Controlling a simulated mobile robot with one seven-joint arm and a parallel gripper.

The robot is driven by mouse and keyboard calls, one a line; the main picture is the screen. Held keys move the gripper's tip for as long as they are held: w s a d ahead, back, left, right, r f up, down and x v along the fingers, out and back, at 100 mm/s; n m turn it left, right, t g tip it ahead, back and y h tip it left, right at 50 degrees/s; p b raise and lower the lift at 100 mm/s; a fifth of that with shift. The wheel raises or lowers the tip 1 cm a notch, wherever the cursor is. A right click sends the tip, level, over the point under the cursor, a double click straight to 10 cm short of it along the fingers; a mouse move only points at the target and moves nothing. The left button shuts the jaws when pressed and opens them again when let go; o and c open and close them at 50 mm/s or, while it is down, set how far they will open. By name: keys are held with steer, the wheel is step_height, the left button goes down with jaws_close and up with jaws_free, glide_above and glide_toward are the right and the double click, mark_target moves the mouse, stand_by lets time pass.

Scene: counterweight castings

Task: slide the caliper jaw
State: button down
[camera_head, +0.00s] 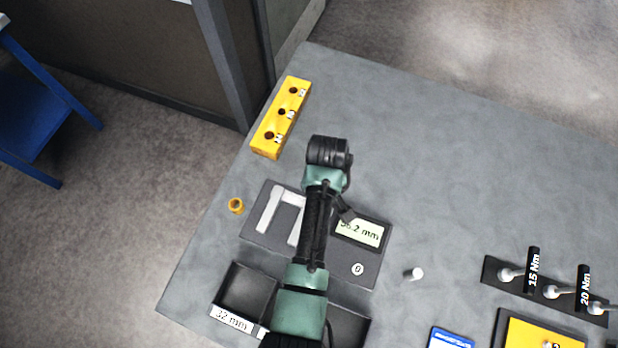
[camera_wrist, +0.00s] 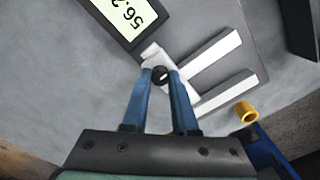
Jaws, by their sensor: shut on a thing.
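The caliper (camera_head: 271,208) lies on a dark base plate on the table, with two pale jaws. My gripper (camera_wrist: 163,76) is shut on the small dark knob of the caliper jaw. The display (camera_wrist: 124,17) reads about 56.2 mm; in the head view my arm partly covers the display (camera_head: 361,232). My gripper's fingers are hidden behind my arm in the head view.
A yellow block (camera_head: 281,117) with several holes stands behind. A brass ring (camera_head: 236,205) lies left of the base plate. Open bins (camera_head: 247,289), one labelled 32 mm, stand in front. A small white cylinder (camera_head: 413,273) and torque tools (camera_head: 532,270) are at right.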

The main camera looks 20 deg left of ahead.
steer(key=c, duration=0.7)
jaws_free()
steer(key=shift+a, duration=0.15)
steer(key=shift+r, duration=6.6)
